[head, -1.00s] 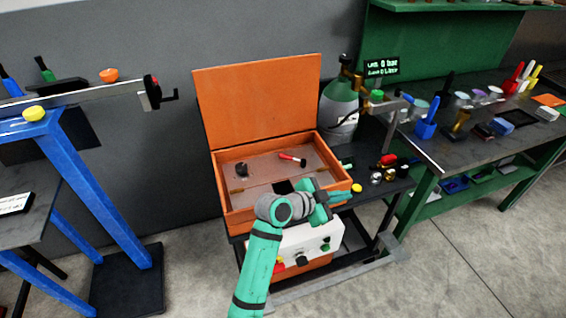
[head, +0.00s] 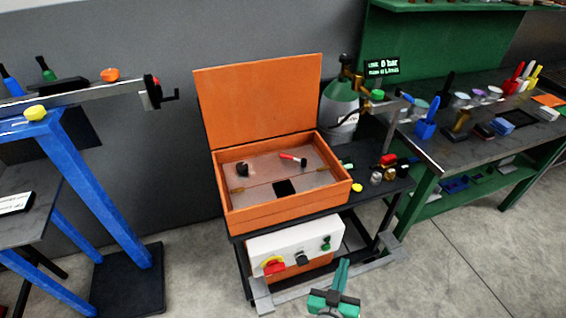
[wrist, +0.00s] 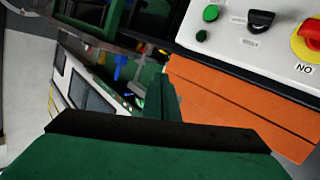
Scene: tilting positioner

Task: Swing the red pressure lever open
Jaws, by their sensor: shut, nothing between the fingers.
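A red lever-like piece (head: 389,160) sits on the black cart top right of the orange box, by brass and black fittings. A second red-handled piece (head: 292,158) with a dark end lies inside the box. I cannot tell for sure which is the pressure lever. A display (head: 382,66) behind reads 0 bar. My gripper (head: 342,266) is low in front of the cart, shut and empty, apart from both red pieces. In the wrist view its green finger (wrist: 161,98) shows, and neither red piece can be made out.
The orange box (head: 230,215) has its lid standing open. Below it is a white control panel (head: 293,243) with a red-and-yellow knob (head: 273,266). A gas cylinder (head: 340,105) stands behind the cart. A green bench (head: 432,180) is at right. Floor in front is clear.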

